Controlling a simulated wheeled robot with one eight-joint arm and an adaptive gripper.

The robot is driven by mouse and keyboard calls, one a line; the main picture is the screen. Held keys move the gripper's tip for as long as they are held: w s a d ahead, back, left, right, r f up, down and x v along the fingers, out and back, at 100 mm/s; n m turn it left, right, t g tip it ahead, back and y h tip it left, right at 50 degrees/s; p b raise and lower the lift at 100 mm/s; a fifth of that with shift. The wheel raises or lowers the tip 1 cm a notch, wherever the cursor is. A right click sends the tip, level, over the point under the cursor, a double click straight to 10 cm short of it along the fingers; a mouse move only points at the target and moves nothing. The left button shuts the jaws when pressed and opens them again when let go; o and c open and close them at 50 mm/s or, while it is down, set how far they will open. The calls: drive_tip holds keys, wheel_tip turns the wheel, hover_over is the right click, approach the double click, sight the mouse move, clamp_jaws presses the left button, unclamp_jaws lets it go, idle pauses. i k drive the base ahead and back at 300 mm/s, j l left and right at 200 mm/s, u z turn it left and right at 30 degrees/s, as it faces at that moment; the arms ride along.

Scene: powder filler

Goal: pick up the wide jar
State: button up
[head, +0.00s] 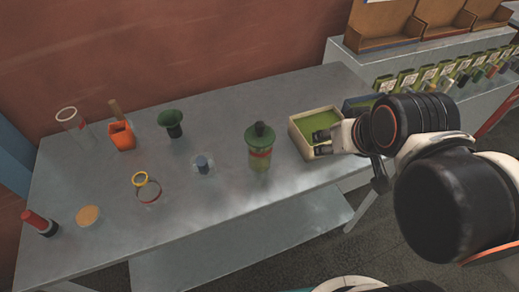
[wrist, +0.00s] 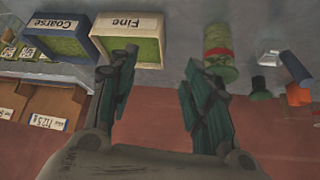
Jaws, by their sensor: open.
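A jar with green contents, a red band and a dark green top (head: 259,158) stands upright right of the table's middle. It also shows in the wrist view (wrist: 218,48), beyond and right of my fingers. A low clear jar with a yellow ring (head: 149,194) sits further left. I cannot tell for certain which is the wide jar; the green one is the larger. My gripper (head: 322,143) is open beside the cream box, right of the green jar and apart from it. In the wrist view nothing lies between my gripper's fingers (wrist: 156,78).
The cream box labelled Fine (wrist: 127,24) and a dark one labelled Coarse (wrist: 55,24) are near my gripper. A small blue-topped clear piece (head: 203,166), green funnel (head: 172,122), orange cup (head: 121,136) and glass tube (head: 71,122) stand leftward. The front right tabletop is clear.

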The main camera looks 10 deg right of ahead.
sight(260, 160)
drive_tip(key=k+j+z, duration=0.6)
drive_tip(key=k, duration=0.2)
